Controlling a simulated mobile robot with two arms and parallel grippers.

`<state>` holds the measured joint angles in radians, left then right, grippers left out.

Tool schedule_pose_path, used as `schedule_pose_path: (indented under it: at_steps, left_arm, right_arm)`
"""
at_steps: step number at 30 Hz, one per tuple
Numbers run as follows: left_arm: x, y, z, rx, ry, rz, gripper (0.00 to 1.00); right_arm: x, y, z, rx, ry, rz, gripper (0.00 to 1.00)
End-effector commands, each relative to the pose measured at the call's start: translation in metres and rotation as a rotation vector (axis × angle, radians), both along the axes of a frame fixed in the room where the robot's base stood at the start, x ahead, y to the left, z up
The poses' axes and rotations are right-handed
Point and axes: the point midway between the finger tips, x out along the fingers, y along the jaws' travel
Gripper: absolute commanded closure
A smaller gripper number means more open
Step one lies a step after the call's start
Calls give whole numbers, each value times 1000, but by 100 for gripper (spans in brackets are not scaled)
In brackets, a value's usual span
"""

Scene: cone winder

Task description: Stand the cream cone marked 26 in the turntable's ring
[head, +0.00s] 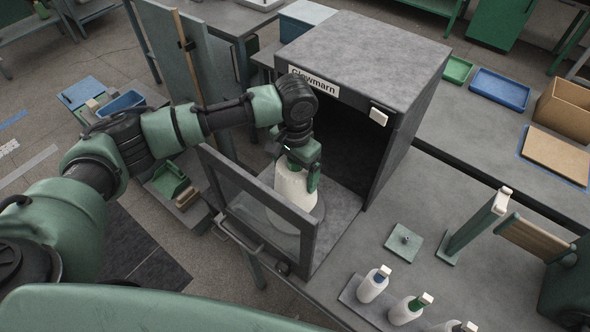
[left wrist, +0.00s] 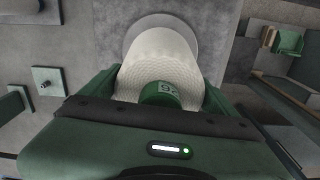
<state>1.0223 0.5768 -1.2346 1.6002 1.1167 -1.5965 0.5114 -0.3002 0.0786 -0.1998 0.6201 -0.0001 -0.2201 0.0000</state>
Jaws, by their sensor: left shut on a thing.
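The cream cone (head: 290,187) is inside the open cabinet in the head view, upright with its wide end down. My left gripper (head: 297,172) is shut on its upper part from above. My right gripper is out of view.
The cabinet (head: 365,50) encloses the turntable on top and sides. Its framed glass door (head: 255,205) stands open at the front, close to my left arm. Several white bottles (head: 372,285), a small plate with a knob (head: 403,241) and a post (head: 475,225) stand on the bench to the right.

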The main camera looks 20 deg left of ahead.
Motion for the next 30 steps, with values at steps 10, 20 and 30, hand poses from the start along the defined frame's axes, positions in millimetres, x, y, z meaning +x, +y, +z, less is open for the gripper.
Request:
schedule_pose_path:
  at_steps: [10, 20, 30]
  left_arm:
    - [1, 0, -7, -1, -2, 0, 59]
    - [0, 0, -15, -1, 0, 0, 59]
    - [1, 0, -23, -1, -2, 0, 59]
  right_arm:
    - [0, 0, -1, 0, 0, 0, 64]
    - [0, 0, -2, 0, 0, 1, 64]
    - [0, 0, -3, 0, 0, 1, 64]
